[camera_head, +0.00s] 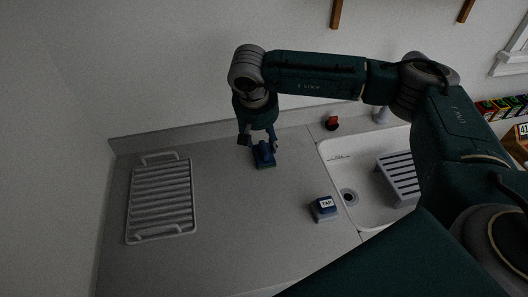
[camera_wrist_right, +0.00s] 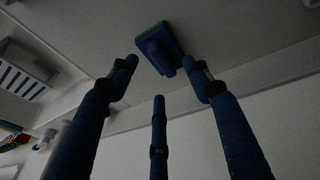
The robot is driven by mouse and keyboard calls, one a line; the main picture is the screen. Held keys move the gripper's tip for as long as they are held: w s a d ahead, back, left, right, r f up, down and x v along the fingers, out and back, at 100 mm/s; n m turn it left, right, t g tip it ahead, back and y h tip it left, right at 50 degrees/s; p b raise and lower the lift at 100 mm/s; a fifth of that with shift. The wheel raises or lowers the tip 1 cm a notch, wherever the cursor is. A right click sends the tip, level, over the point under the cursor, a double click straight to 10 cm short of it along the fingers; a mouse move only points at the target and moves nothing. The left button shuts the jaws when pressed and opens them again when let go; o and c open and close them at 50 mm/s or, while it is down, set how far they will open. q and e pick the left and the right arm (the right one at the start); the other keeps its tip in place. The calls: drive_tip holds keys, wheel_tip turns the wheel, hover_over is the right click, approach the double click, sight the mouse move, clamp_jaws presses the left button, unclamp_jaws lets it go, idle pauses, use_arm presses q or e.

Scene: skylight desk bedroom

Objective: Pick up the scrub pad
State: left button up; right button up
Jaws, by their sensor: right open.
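The scrub pad (camera_head: 265,158) is a small blue block with a greenish base, lying on the grey counter near the back wall. In the right wrist view the scrub pad (camera_wrist_right: 160,48) shows just past the fingertips, between the two outer fingers. My right gripper (camera_head: 258,141) points down over the pad, its fingers open and partly hiding it. In the right wrist view the fingers of the right gripper (camera_wrist_right: 160,72) are spread and hold nothing; whether any fingertip touches the pad is unclear. My left gripper is not in view.
A white slatted rack (camera_head: 160,200) lies on the counter at left. A blue-and-grey block marked TAP (camera_head: 323,208) stands near the white sink (camera_head: 345,157), which holds a slatted insert (camera_head: 400,175). A small red object (camera_head: 332,123) is behind. The counter's middle is clear.

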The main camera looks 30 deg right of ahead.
sight(265, 148)
drive_tip(key=p+x, duration=0.2)
drive_tip(key=x, duration=0.2)
drive_tip(key=shift+w+d+f, duration=0.1)
drive_tip(key=shift+d+f, duration=0.1)
drive_tip(key=shift+f, duration=0.05)
drive_tip(key=shift+d+f, duration=0.15)
drive_tip(key=shift+f, duration=0.3)
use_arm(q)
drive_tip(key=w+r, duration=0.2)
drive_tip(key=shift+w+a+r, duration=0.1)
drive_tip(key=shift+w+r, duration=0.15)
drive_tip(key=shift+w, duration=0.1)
use_arm(e)
drive_tip(key=shift+w, duration=0.15)
clamp_jaws()
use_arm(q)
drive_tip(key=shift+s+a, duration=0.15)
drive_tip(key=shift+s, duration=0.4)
